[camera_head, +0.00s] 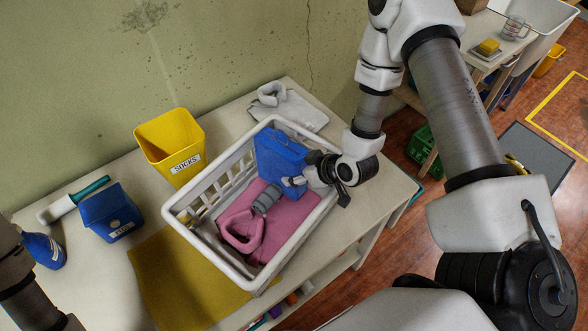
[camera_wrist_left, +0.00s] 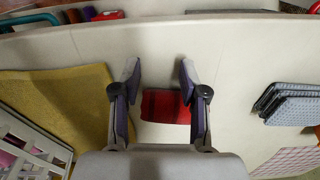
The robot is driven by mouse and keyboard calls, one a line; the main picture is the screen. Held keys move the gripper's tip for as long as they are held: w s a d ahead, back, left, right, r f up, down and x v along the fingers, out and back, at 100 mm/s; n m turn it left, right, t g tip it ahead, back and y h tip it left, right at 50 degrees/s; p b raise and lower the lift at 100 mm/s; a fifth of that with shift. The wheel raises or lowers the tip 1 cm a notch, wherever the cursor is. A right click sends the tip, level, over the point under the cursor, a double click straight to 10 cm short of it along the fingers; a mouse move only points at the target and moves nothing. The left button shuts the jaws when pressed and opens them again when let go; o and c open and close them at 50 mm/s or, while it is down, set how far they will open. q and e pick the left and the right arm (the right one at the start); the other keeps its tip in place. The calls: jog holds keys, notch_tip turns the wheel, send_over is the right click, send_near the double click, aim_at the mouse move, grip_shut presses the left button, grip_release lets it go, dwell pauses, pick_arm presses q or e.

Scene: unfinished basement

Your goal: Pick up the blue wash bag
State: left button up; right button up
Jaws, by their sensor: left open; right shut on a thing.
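The blue wash bag (camera_head: 280,150) stands tilted at the far side of the white laundry basket (camera_head: 178,222), its top about level with the rim. My right gripper (camera_head: 294,182) reaches over the basket's right rim and is shut on the bag's near lower edge. I cannot tell whether the bag touches the basket floor. My left gripper (camera_wrist_left: 160,70) is open and empty above the table in the left wrist view. In the head view only part of my left arm shows, at the lower left.
A red item (camera_wrist_left: 165,106) lies below my left gripper.

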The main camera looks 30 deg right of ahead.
aim_at(287, 148)
notch_tip(287, 148, up, 11)
jog(key=p, duration=0.8)
jog(key=shift+f, duration=0.2)
notch_tip(287, 148, up, 7)
